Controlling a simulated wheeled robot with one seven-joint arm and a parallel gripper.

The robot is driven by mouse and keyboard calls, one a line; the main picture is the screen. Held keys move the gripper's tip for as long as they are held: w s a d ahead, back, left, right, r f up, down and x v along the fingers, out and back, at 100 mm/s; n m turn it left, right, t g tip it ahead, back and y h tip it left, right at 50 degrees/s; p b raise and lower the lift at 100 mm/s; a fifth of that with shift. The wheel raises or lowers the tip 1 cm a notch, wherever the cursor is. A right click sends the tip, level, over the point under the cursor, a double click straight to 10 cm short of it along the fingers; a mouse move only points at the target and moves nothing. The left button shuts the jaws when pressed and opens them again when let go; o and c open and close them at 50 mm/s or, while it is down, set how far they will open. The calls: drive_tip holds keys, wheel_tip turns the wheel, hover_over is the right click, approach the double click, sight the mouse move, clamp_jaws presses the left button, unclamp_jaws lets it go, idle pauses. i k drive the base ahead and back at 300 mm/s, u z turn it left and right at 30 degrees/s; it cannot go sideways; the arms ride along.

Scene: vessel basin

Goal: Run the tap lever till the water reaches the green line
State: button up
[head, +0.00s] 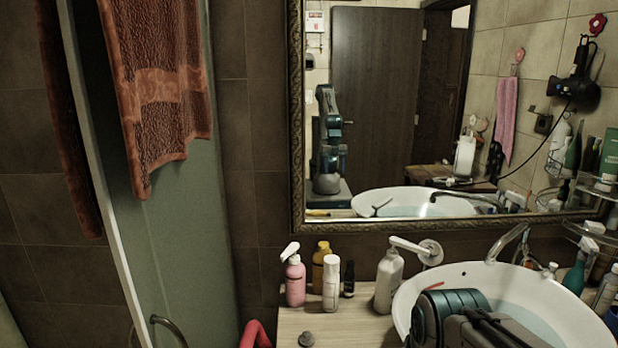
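The white round basin (548,290) stands at the lower right with pale, bluish water inside. A curved metal tap spout (508,243) reaches over its back rim; I cannot tell whether water is running. A pale lever-like handle (408,246) sticks out left from a round wall plate, just above a white bottle; it looks like the tap lever. A short red mark shows on the basin's left inner wall. I cannot make out a green line; my arm covers the basin's front. My dark teal and grey arm lies over the basin, and its gripper fingers do not show.
On the wooden counter (325,336), left of the basin, stand a pink pump bottle (295,282), a yellow bottle, a white bottle (331,284), a small dark bottle and the white bottle (387,284). Toiletries and a rack are at right. A framed mirror (390,120) hangs behind.

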sight(523, 255)
drive_tip(key=u, duration=0.05)
drive_tip(key=k, duration=0.45)
drive_tip(key=u, duration=0.55)
drive_tip(key=i, duration=0.35)
drive_tip(key=z, duration=1.55)
